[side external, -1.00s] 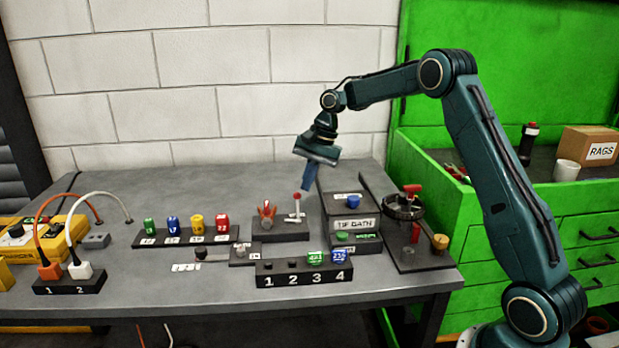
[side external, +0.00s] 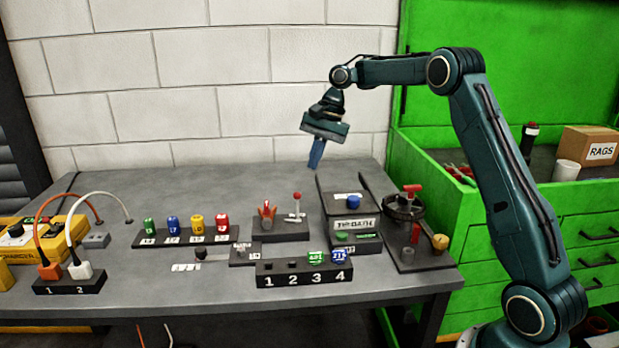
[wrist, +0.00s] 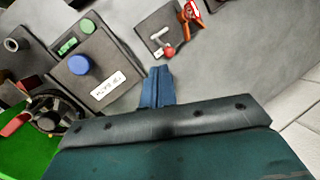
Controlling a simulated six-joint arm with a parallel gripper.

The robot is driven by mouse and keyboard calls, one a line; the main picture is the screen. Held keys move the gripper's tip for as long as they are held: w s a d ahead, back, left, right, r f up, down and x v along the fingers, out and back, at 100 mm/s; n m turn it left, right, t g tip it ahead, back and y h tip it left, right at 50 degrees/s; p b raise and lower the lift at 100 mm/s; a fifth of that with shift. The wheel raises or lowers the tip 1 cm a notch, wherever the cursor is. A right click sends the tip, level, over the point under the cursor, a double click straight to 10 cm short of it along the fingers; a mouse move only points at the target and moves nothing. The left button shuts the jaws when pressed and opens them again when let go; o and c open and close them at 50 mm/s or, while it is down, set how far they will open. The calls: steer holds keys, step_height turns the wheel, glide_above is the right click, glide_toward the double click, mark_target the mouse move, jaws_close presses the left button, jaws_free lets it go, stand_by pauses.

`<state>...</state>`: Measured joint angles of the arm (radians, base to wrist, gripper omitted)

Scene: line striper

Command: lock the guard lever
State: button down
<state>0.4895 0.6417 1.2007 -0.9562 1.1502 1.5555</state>
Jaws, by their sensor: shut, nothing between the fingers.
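The lever (side external: 297,208), a pale stem with a red ball knob, stands upright on a dark block at the middle of the bench. A red-orange clamp-like part (side external: 267,212) sits to its left on the same block. In the wrist view the red knob (wrist: 169,52) shows beside a pale slotted plate, beyond my fingers. My gripper (side external: 314,168) is shut and empty, above and a little right of the lever, with a clear gap. The shut blue fingers also show in the wrist view (wrist: 158,74). I cannot tell whether the lever is locked.
A dark box with a blue knob, the tip bath (side external: 353,224), stands right of the lever. A ring-shaped fixture with a red handle (side external: 412,190) is farther right. A numbered rack (side external: 305,274) lies in front. Colored bottles (side external: 197,225) stand left.

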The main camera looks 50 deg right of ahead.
steer(key=shift+v, duration=0.8)
steer(key=shift+r, duration=0.1)
steer(key=s+a+r+n+t+h, duration=0.1)
steer(key=s+a+r+n, duration=0.2)
steer(key=s+a+r, duration=0.3)
steer(key=s+a+r+n+t, duration=0.1)
steer(key=s+a+r+n, duration=0.25)
steer(key=s+a, duration=0.45)
steer(key=s+f+n+t+h, duration=0.1)
steer(key=s+f+n, duration=0.2)
steer(key=s, duration=0.6)
steer(key=s+f+n+t+h, duration=0.1)
steer(key=s+f+n, duration=0.2)
steer(key=s, duration=0.7)
steer(key=shift+s+a+f+h, duration=0.3)
steer(key=shift+s+a, duration=0.05)
steer(key=shift+a, duration=0.05)
